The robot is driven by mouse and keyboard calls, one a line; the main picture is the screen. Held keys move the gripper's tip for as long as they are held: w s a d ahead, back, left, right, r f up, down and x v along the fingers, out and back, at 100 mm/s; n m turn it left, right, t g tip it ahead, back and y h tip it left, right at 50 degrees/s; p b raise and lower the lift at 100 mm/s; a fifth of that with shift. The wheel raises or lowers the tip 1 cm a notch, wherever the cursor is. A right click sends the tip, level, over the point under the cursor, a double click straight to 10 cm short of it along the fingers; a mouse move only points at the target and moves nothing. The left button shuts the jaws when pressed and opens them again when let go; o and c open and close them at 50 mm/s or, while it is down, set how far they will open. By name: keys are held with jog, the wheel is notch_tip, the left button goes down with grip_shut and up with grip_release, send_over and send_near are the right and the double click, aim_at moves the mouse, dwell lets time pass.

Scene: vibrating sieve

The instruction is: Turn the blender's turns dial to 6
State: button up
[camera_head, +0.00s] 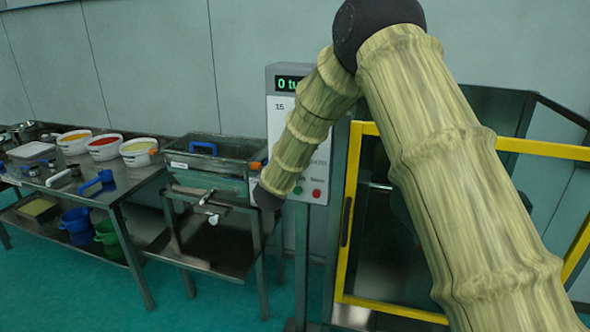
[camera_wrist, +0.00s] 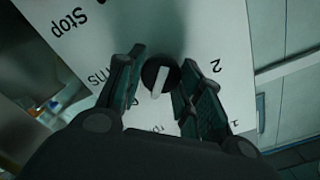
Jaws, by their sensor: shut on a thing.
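The control panel (camera_head: 318,185) is a white box on a post, with a green display (camera_head: 288,84) reading "0 tu" before my arm cuts it off. The turns dial (camera_wrist: 160,78) is a black round knob with a white pointer bar, seen in the wrist view. The bar lies nearly along the picture's vertical, leaning slightly. My gripper (camera_wrist: 161,66) has a finger on each side of the dial and is shut on it. The fingers cover part of the printed scale; a "2" and a "1" show at right. My arm hides the dial in the head view.
A red button (camera_head: 317,193) and a green one sit low on the panel. A yellow-framed guard (camera_head: 352,190) stands right of it. At left are a glass-sided tank (camera_head: 205,180) and a steel table (camera_head: 120,190) with bowls of coloured material.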

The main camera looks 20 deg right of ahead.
jog(key=shift+f+m+b, duration=0.15)
jog(key=shift+m+b, duration=0.45)
jog(key=shift+b, duration=0.1)
jog(key=o, duration=1)
jog(key=shift+s, duration=0.1)
jog(key=v, duration=1.1)
jog(key=shift+s+a, duration=0.25)
jog(key=shift+s, duration=0.05)
